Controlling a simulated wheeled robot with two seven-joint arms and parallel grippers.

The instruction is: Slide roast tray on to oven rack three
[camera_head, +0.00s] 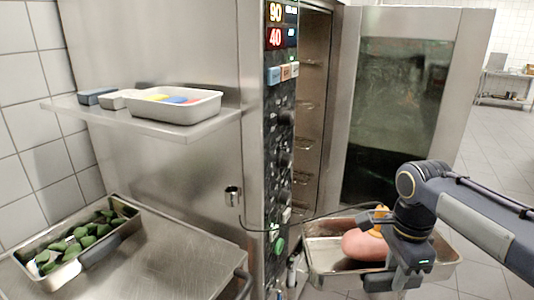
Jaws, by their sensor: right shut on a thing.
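The roast tray (318,262) is a metal pan holding a pink roast (365,246), at the lower right in the head view. My right gripper (398,275) is shut on the near side of the roast tray and holds it in front of the oven. Its fingers partly hide the tray's rim. The tall steel oven (313,90) stands open, with rack rails visible inside. Its glass door (400,110) is swung out to the right. I cannot tell which rail is rack three. My left gripper is not in view.
A control panel (280,150) with lit displays runs down the oven's front edge. A steel table at the lower left bears a tray of green vegetables (85,240). A wall shelf (190,129) holds a pale bin (172,107). Tiled floor is clear at the right.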

